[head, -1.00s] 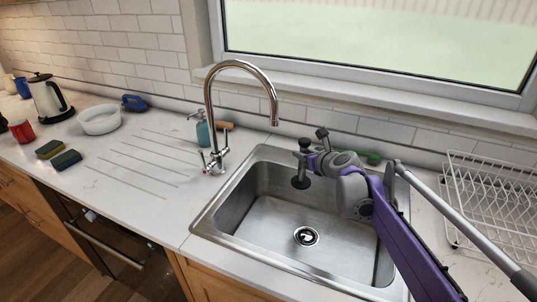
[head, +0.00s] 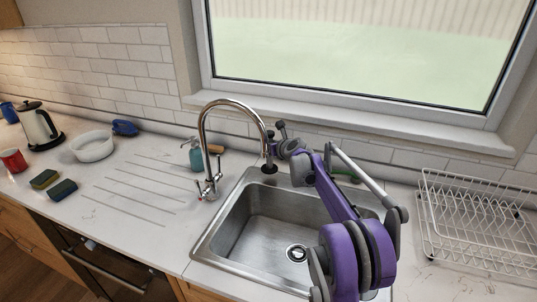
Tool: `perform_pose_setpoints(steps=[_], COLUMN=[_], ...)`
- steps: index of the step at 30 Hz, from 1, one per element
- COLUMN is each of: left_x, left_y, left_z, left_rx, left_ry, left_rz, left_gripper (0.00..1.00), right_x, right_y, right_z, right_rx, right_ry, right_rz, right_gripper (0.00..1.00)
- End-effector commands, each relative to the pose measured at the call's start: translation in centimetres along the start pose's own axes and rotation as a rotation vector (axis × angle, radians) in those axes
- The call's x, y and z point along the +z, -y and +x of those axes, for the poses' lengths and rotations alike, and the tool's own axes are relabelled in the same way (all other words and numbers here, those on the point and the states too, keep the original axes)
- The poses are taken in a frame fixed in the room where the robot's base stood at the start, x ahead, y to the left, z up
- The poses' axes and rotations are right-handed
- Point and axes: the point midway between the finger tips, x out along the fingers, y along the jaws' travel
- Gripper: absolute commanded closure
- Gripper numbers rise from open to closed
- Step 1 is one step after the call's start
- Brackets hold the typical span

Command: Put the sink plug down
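The sink plug (head: 269,169) is a small dark disc. In the head view it is at the back left edge of the sink, just right of the tap's spout. My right gripper (head: 270,150) points down right above it and appears shut on it. The fingers are small and partly behind the tap spout. I cannot tell whether the plug touches the surface beneath. The steel sink (head: 247,232) is empty, with its drain (head: 296,253) open. My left gripper is out of view.
The chrome tap (head: 203,150) arches close to the left of my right gripper. A teal soap bottle (head: 196,157) and a brown brush (head: 215,149) stand behind it. A wire dish rack (head: 470,215) is at right. The ribbed drainer at left is clear.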

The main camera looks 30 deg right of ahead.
Motion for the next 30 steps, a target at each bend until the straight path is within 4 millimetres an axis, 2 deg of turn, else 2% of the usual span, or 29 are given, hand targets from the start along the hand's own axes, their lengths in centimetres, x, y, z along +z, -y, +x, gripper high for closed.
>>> perform_pose_setpoints(steps=[9,21,22,26,27,30], left_x=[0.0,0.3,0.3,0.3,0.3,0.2], left_y=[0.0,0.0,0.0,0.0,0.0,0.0], left_z=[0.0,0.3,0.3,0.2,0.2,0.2], left_rx=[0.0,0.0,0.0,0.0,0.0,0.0], left_ry=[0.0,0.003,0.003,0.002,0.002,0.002], left_rz=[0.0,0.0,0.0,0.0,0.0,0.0], left_gripper=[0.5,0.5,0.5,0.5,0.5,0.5], right_x=[-3.3,-3.9,-3.9,-3.8,-3.8,-3.8], right_y=[0.0,0.0,0.0,0.0,0.0,0.0], right_z=[1.4,1.6,1.6,1.6,1.6,1.6], right_rx=[0.0,0.0,0.001,0.0,0.001,0.0], right_ry=[0.001,0.0,0.0,0.0,0.0,0.0], right_rz=[0.0,0.0,0.0,0.0,0.0,0.0], right_gripper=[1.0,1.0,0.63,0.4,0.37,0.37])
